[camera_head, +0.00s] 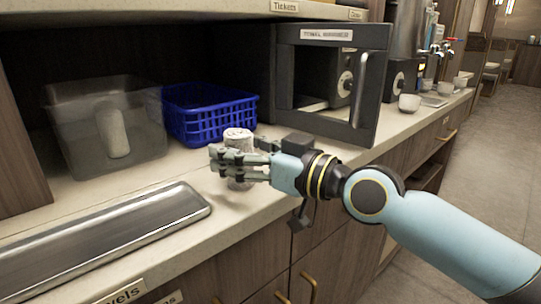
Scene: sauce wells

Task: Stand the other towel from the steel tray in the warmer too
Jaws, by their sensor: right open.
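The steel tray (105,240) lies on the counter at the lower left, and its visible surface is bare. A pale rolled towel (239,136) stands upright on the counter near the front edge, right of the tray. My right gripper (228,165) is open, with its fingers level around or beside the towel's middle; the fingers hide part of it, and I cannot tell whether they touch it. The dark towel warmer (327,35) stands at the back, with a window and a vertical handle. I cannot tell how far its door is open. My left gripper is not in view.
A blue basket (208,112) stands behind the towel. A clear bin (75,140) holding a white rounded object (113,132) is at the left. White cups (409,103) and a drinks machine stand right of the warmer. Bare counter lies between tray and bin.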

